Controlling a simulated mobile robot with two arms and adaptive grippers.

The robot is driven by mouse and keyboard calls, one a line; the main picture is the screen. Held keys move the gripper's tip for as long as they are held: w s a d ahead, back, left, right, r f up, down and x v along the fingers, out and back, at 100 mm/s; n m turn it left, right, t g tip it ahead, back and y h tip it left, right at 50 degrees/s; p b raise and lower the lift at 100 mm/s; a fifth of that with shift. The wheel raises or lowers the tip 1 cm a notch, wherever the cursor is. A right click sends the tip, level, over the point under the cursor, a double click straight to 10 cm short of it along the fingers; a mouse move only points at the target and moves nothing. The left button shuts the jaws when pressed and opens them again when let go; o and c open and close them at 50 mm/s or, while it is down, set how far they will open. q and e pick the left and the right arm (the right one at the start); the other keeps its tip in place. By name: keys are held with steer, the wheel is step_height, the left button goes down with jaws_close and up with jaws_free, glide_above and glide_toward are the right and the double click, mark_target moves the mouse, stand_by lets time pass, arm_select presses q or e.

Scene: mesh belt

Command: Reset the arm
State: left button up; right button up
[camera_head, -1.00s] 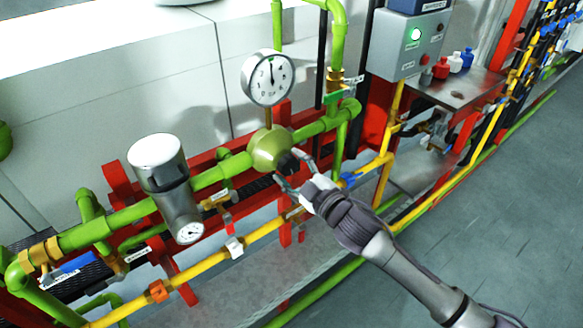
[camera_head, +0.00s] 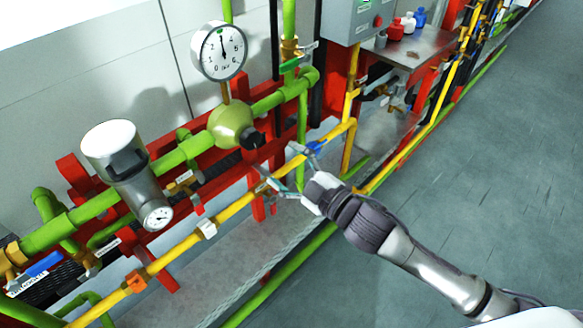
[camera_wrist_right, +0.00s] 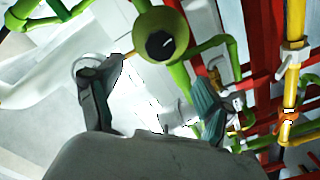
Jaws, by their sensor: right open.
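My right gripper (camera_head: 281,166) is open and empty in the head view, its arm coming in from the lower right. Its fingers are spread in front of the yellow pipe, below and to the right of the black knob (camera_head: 252,139) on the round green regulator (camera_head: 231,124). In the right wrist view the two fingers of the gripper (camera_wrist_right: 155,90) stand apart with nothing between them. The green regulator (camera_wrist_right: 160,32) shows beyond them with its dark knob facing the camera. My left gripper is not in view.
A pressure gauge (camera_head: 220,50) stands above the regulator. A grey filter cylinder (camera_head: 128,170) hangs on the green pipe to the left. The yellow pipe (camera_head: 240,204) and red frame run close by the gripper. A grey control box (camera_head: 348,18) is upper right. Open floor (camera_head: 460,170) lies right.

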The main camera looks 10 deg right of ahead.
steer(key=shift+v, duration=0.8)
steer(key=w+d+f+m+g+h, duration=0.1)
steer(key=d+f+m+h, duration=0.3)
steer(key=f, duration=0.8)
steer(key=w+d+f+m+g+h, duration=0.1)
steer(key=d+f+m+h, duration=0.15)
steer(key=d+f, duration=0.65)
steer(key=s+f+m+g+h, duration=0.1)
steer(key=s+f, duration=0.2)
steer(key=f, duration=0.4)
steer(key=s+f+m+g+h, duration=0.1)
steer(key=s+f, duration=0.1)
steer(key=f, duration=0.5)
steer(key=s+d+f+m+g+h, duration=0.1)
steer(key=s+d+f+m+g, duration=0.15)
steer(key=s+f, duration=0.65)
steer(key=s+d+f+m+g+h, duration=0.1)
steer(key=s+d+f+g, duration=0.15)
steer(key=s+f, duration=0.65)
steer(key=s+a+f+m+g, duration=0.1)
steer(key=s+f+g, duration=0.1)
steer(key=s, duration=0.8)
steer(key=s+a+f+g, duration=0.1)
steer(key=s+f, duration=0.3)
steer(key=s, duration=0.7)
steer(key=shift+s+a+m+g, duration=0.15)
steer(key=shift+s+m+g, duration=0.2)
steer(key=shift+g, duration=0.45)
